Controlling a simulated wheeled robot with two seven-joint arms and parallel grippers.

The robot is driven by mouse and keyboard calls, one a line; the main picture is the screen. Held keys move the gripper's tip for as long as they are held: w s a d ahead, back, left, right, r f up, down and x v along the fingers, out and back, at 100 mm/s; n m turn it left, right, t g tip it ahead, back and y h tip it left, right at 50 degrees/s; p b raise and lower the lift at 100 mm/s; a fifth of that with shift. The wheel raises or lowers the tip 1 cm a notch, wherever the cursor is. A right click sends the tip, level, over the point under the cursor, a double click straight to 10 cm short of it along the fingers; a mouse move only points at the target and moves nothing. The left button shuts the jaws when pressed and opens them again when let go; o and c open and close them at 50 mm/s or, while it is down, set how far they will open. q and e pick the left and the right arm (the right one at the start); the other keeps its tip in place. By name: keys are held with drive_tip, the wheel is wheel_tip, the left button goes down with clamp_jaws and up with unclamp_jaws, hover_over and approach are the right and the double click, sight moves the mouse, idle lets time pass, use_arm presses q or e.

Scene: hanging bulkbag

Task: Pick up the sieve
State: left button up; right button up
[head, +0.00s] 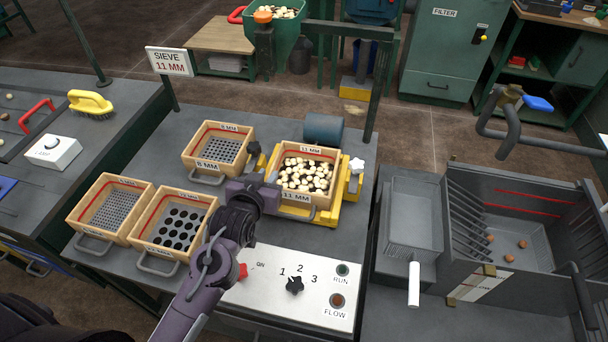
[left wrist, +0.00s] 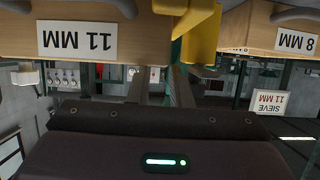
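The wooden sieve labelled 11 MM (head: 311,203) sits in a yellow shaker frame (head: 331,213) and holds many cream and dark round pieces. A grey handle is on its near side. My left gripper (head: 268,186) is at the sieve's left front corner, partly in front of it. In the left wrist view, which is upside down, the 11 MM front (left wrist: 120,38) fills the upper left, and my left gripper's two fingers (left wrist: 158,85) stand apart with nothing seen between them. Whether they touch the frame or sieve, I cannot tell. My right gripper is not in view.
Empty 8 MM sieve (head: 208,166) and two more sieves (head: 104,222) (head: 165,241) stand left on the grey bench. A control panel (head: 293,287) lies in front. A sign reading SIEVE 11 MM (head: 169,62) stands behind. A grey tray (head: 413,218) and bin (head: 520,235) are right.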

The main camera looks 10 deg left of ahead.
sight(272, 167)
use_arm(q)
drive_tip(key=x, duration=0.4)
drive_tip(key=shift+a+p, duration=0.1)
drive_tip(key=shift+p, duration=0.25)
drive_tip(key=shift+w, duration=0.2)
clamp_jaws()
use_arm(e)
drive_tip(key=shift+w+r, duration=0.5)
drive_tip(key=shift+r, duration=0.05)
